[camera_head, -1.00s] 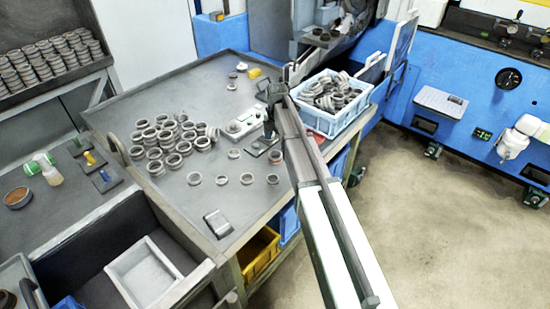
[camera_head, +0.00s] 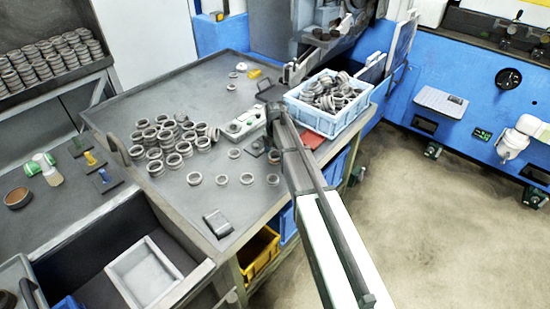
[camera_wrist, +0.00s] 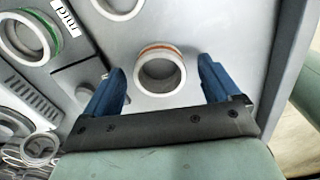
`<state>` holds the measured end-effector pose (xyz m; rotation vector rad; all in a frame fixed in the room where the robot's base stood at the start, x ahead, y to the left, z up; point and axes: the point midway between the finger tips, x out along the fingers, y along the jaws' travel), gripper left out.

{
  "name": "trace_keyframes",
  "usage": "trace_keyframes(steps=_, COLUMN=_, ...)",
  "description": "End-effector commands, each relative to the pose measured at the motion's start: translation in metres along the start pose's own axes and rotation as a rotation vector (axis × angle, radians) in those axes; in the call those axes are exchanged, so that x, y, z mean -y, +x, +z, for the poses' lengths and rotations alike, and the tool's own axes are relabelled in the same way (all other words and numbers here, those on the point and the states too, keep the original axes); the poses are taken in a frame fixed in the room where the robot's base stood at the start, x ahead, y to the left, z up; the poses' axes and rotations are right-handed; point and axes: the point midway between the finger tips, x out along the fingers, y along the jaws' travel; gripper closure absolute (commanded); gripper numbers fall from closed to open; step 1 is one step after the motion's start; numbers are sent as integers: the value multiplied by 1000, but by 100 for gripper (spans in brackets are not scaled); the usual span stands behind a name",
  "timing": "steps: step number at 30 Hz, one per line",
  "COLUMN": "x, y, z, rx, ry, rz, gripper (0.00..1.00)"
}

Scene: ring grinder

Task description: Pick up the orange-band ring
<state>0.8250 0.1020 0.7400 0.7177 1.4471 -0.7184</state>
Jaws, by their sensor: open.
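The orange-band ring (camera_wrist: 160,72) is a grey metal ring with a thin orange stripe along its upper edge in the wrist view. It lies on a grey surface. My gripper (camera_wrist: 161,84) is open, with one blue finger on each side of the ring. Gaps show between the ring and both fingers, and nothing is held. In the head view my arm reaches over the bench, and I cannot pick out the orange-band ring there.
A green-band ring (camera_wrist: 28,38) lies left, beside a "mid" label (camera_wrist: 65,14). Another ring (camera_wrist: 119,4) is at the wrist view's top edge. In the head view, a pile of rings (camera_head: 160,138) lies left and a blue crate of rings (camera_head: 318,122) stands right of my arm.

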Motion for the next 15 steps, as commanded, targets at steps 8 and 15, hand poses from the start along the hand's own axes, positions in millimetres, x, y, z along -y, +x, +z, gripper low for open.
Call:
trace_keyframes(steps=8, x=0, y=0, z=0, rx=0, ry=0, rz=0, gripper=30)
trace_keyframes(steps=15, x=0, y=0, z=0, rx=0, ry=0, rz=0, gripper=53)
